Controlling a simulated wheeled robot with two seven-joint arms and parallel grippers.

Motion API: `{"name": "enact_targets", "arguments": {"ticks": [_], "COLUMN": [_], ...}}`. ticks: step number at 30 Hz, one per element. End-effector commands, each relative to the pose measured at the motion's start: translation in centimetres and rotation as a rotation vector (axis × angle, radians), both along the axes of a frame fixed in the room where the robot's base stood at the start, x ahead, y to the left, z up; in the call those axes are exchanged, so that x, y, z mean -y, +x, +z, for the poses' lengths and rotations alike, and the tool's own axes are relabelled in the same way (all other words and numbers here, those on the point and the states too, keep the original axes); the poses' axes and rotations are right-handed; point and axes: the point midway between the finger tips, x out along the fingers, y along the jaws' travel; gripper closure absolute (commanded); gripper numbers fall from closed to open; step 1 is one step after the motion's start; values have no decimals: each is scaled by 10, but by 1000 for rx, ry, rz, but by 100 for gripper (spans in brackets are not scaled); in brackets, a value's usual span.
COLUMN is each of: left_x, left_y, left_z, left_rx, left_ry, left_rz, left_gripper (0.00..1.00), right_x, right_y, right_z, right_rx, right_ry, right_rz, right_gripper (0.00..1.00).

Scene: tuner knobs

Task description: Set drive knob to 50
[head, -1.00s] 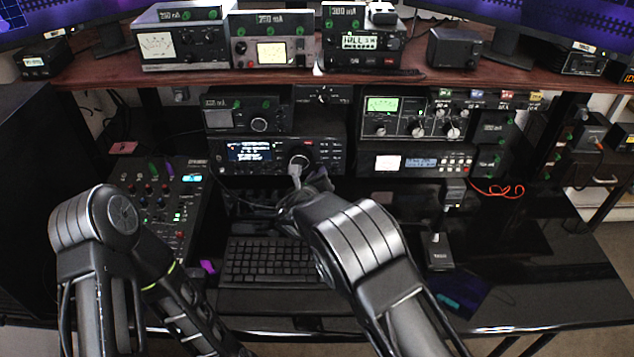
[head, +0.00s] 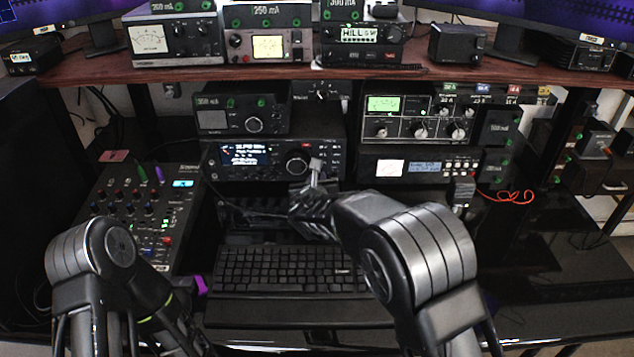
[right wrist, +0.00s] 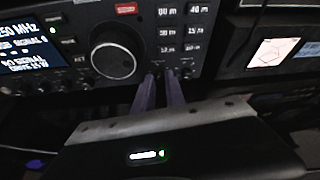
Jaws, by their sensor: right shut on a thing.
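The black radio (head: 275,181) stands under the wooden shelf, with a lit display (head: 243,153) and a large round dial (head: 296,162). The display also shows in the right wrist view (right wrist: 30,45), but its lowest line is too small to read surely. My right gripper (head: 316,164) is at the radio's front, just right of and below the large dial. In the right wrist view its two fingers (right wrist: 160,76) are close together on a small knob below the large dial (right wrist: 117,55). The fingers mostly hide that knob, and its setting cannot be read. My left gripper is out of view.
A keyboard (head: 288,270) lies below the radio. A mixer (head: 148,207) stands to the left, and a tuner with a green meter (head: 384,104) to the right. A red cable (head: 508,197) lies at the right. The shelf (head: 285,74) overhangs the radio.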

Motion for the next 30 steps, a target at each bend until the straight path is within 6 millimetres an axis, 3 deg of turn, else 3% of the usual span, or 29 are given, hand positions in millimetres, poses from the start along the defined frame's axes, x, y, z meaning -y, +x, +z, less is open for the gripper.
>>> {"name": "enact_targets", "arguments": {"ticks": [1,2,10,20,30], "left_x": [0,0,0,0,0], "left_y": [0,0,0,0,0], "left_z": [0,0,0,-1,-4], "left_rx": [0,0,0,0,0], "left_ry": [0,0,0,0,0], "left_rz": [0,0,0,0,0], "left_gripper": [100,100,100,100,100], "right_x": [0,0,0,-1,-5], "right_y": [0,0,0,-4,-49], "right_z": [-1,-1,0,2,20], "right_rx": [-1,-1,0,0,1], "right_ry": [0,0,-1,-1,2], "right_rz": [1,0,0,0,3], "right_gripper": [100,84,63,63,63]}}
